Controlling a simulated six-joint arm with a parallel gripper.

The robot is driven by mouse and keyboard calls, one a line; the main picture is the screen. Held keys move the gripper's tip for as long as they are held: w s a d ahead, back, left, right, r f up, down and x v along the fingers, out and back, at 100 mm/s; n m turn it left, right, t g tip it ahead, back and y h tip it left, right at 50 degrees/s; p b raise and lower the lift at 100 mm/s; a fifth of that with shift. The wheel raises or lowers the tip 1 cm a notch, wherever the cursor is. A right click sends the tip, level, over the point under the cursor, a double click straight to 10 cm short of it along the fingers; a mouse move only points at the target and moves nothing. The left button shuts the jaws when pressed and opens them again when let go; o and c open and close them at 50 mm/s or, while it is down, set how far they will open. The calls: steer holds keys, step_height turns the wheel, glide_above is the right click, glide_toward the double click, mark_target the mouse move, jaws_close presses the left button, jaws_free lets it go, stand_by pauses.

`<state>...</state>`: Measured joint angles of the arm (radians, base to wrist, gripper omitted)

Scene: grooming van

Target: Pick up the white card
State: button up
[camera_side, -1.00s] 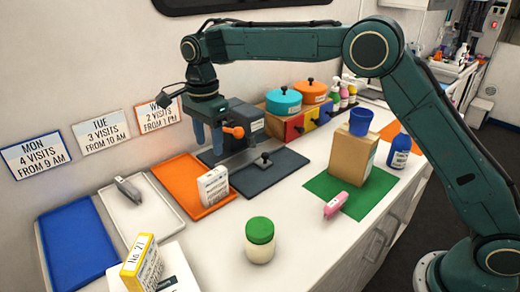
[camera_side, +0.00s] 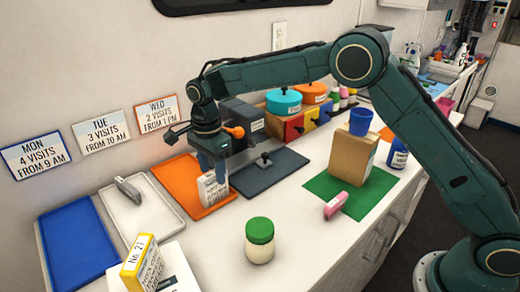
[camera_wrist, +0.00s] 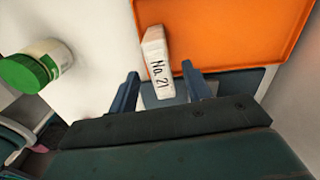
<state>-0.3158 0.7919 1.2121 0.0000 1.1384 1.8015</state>
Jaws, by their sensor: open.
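The white card (camera_side: 213,192), a thick upright piece with dark print, stands at the front edge of the orange tray (camera_side: 176,178). In the wrist view the card (camera_wrist: 155,50) shows "No. 21" on its narrow top. The orange tray (camera_wrist: 235,30) fills the right of that view. My gripper (camera_side: 213,168) is open and pointing down at the card's upper part, hiding some of it. In the wrist view my gripper (camera_wrist: 160,72) has one finger to each side of the card, with gaps visible. I cannot tell how far down the fingers reach.
A green-lidded jar (camera_side: 260,240) stands in front on the counter. A dark plate with a knob (camera_side: 270,165) lies to the right. A white tray (camera_side: 150,215) and blue tray (camera_side: 75,250) lie left. A yellow card (camera_side: 142,262) stands at the front left.

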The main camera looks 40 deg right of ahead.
mark_target(214, 185)
steer(key=shift+f, duration=0.15)
steer(key=shift+f, duration=2.5)
steer(key=c, duration=1.1)
